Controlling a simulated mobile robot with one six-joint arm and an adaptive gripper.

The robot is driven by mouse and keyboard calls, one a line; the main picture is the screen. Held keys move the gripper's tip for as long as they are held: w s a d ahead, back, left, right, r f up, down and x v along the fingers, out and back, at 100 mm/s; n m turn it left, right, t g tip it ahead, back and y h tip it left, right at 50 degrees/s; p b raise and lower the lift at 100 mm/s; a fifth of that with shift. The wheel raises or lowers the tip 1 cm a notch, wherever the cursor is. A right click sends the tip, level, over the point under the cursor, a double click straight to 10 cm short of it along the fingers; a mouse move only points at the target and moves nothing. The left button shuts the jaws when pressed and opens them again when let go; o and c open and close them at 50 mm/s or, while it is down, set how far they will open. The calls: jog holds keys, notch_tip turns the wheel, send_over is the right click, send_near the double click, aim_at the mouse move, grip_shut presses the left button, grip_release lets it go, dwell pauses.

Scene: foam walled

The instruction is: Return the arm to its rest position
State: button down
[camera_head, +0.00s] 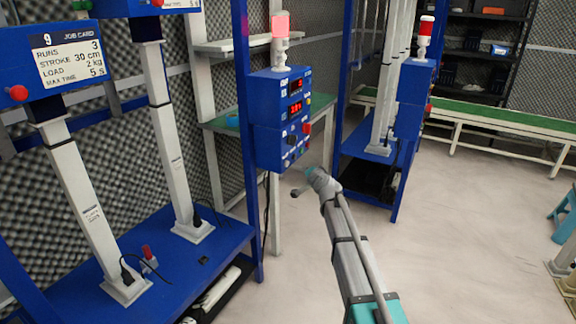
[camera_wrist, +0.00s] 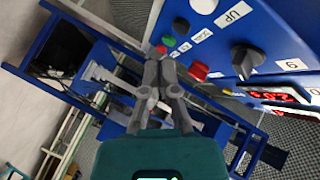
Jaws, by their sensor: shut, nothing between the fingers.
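My arm (camera_head: 350,255) reaches from the bottom right of the head view up toward the blue control box (camera_head: 265,130). Its far end is beside the lower right of that box. My gripper (camera_wrist: 160,52) shows in the wrist view with its grey fingers together and nothing between them. The fingertips are in front of the box's panel (camera_wrist: 215,40), close to the green button (camera_wrist: 169,41) and the red button (camera_wrist: 199,71). I cannot tell whether they touch it. In the head view the fingers are too small to make out.
A black knob (camera_wrist: 246,59) and a lit red display (camera_wrist: 278,97) are on the panel. A blue test stand (camera_head: 200,250) with white columns is on the left. Another blue frame (camera_head: 375,165) stands beyond my arm. The floor on the right (camera_head: 470,230) is mostly clear.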

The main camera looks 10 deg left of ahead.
jog(key=shift+s, duration=0.1)
jog(key=s+d+f+n+g+h, duration=0.2)
jog(key=s+d+f+g, duration=0.45)
jog(key=s, duration=0.65)
jog(key=s+d+f+n+g+h, duration=0.2)
jog(key=s+d+f+g+h, duration=0.1)
jog(key=s+d, duration=0.85)
jog(key=s+d+f+n+g+h, duration=0.2)
jog(key=s+d+f+g, duration=0.4)
jog(key=s, duration=0.9)
notch_tip(320, 180, up, 29)
jog(key=d+t+p, duration=0.1)
jog(key=p, duration=2.6)
jog(key=shift+s+d+t+p, duration=0.35)
jog(key=shift+f, duration=0.15)
